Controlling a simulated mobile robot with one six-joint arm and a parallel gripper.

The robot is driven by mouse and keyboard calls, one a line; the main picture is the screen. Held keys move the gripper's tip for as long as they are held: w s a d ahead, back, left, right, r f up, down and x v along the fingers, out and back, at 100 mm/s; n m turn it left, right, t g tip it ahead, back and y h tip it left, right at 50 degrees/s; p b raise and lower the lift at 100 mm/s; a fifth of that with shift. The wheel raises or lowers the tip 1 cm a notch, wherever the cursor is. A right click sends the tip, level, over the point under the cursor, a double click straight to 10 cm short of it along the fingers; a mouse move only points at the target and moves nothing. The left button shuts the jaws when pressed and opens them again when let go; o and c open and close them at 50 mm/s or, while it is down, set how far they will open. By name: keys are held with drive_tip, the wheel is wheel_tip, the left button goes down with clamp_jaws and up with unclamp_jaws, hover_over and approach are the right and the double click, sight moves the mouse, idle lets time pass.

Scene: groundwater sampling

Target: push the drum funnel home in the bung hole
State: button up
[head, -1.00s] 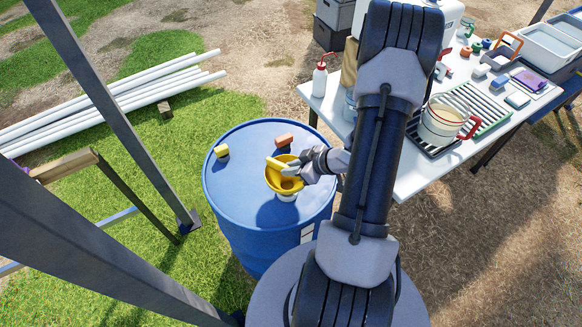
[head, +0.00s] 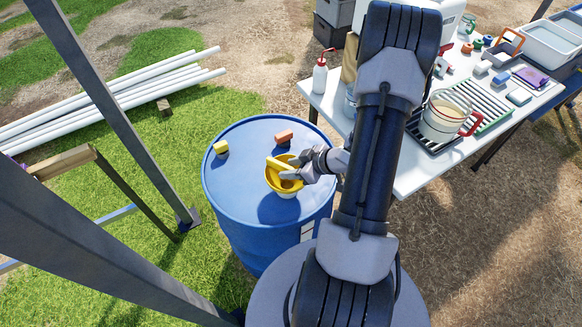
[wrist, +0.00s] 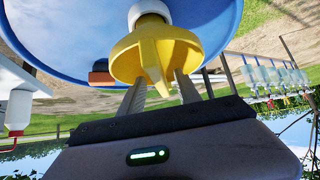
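The yellow funnel (head: 272,183) stands on top of the blue drum (head: 232,188), with a yellow bar across its mouth. The bung hole itself is hidden. My gripper (head: 303,166) is at the funnel's right side, at the bar. In the wrist view, my gripper's fingers (wrist: 160,82) stand apart on either side of a tapering yellow part of the funnel (wrist: 155,50). Whether they press on it cannot be told. A white neck (wrist: 149,10) with a dark ring shows between funnel and drum.
A white table (head: 408,178) with a pot, bottles and trays stands at the right. Grey metal posts (head: 110,115) rise at the left. White pipes (head: 110,98) lie on the grass.

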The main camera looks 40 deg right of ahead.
drive_tip(key=p+v, duration=0.6)
drive_tip(key=v, duration=1.1)
drive_tip(key=shift+s+r, duration=0.1)
drive_tip(key=shift+r, duration=0.05)
